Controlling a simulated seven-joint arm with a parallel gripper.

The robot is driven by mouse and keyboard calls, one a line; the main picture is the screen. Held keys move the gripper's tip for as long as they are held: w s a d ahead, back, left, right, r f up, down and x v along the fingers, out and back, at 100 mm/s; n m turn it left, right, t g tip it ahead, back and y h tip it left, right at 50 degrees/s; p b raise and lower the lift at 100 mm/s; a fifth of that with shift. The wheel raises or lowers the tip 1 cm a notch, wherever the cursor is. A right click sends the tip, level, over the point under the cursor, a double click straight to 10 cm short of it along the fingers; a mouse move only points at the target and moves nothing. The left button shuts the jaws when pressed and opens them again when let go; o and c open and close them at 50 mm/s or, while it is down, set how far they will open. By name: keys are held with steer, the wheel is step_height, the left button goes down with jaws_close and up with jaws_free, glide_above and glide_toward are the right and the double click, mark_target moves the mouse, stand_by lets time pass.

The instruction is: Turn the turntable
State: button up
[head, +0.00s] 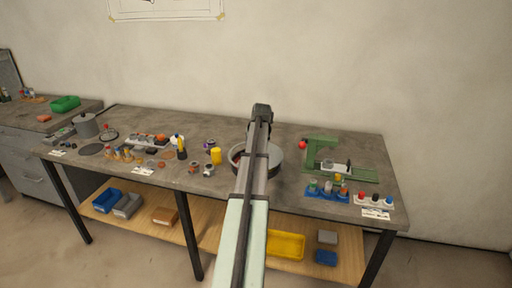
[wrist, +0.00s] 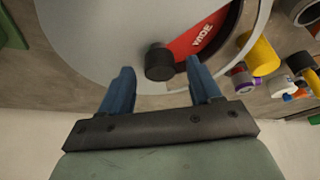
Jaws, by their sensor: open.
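The turntable is a round grey disc. It fills the upper part of the wrist view (wrist: 90,35) and shows a red section (wrist: 205,35) with white lettering, partly covered by the grey top. A black upright knob (wrist: 159,62) stands near its edge. My gripper (wrist: 160,70) is open, with its blue fingers on either side of the knob; gaps show on both sides, and I cannot tell how deep the fingers reach. In the head view the turntable (head: 273,167) sits on the bench, partly hidden behind my arm, and the fingers are hidden.
A green fixture (head: 318,150) stands right of the turntable, with a blue rack (head: 327,194) of coloured pegs in front. A yellow cup (head: 216,156) and small cans stand close to its left. A pot (head: 86,126) is far left. The bench behind the turntable looks clear.

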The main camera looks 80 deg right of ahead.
steer(key=shift+d+f, duration=0.1)
steer(key=shift+f, duration=0.15)
jaws_close()
stand_by(0.6)
